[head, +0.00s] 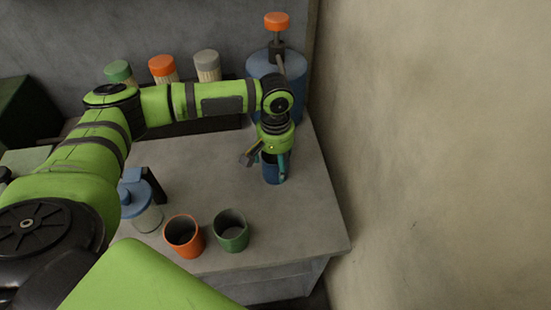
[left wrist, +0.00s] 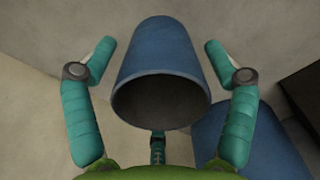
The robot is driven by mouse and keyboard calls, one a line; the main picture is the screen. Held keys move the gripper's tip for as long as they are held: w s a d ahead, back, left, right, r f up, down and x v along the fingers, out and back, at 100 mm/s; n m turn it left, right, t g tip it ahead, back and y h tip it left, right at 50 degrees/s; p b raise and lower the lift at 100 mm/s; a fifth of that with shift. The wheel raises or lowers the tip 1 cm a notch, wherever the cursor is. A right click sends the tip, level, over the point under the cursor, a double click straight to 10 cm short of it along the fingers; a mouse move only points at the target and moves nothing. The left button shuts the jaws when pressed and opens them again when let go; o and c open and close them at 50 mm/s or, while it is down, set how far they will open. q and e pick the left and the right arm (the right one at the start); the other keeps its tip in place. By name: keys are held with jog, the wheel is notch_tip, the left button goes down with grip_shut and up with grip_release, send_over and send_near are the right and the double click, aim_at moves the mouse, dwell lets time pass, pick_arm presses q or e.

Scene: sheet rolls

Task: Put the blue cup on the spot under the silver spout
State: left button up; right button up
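The blue cup (head: 271,174) stands near the back right of the grey table, under my left gripper (head: 270,158). In the left wrist view the blue cup (left wrist: 165,55) is between the teal fingers of my left gripper (left wrist: 160,47), its dark mouth toward the camera. A gap shows on both sides, so the fingers are open around it. The silver spout (head: 281,65) comes off the blue tank (head: 262,66) with an orange knob, just behind my arm. The spot under the spout is hidden by my arm. My right gripper is out of view.
An orange cup (head: 184,238) and a green cup (head: 231,232) stand at the table's front. A blue-lidded jar (head: 146,214) stands left of them. Several capped containers (head: 163,69) line the back. A wall (head: 430,150) is close on the right. The table's right front is clear.

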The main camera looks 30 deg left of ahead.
pick_arm(q)
jog(key=shift+r, duration=0.15)
notch_tip(320, 180, up, 12)
jog(key=shift+b, duration=0.3)
jog(key=shift+s, duration=0.1)
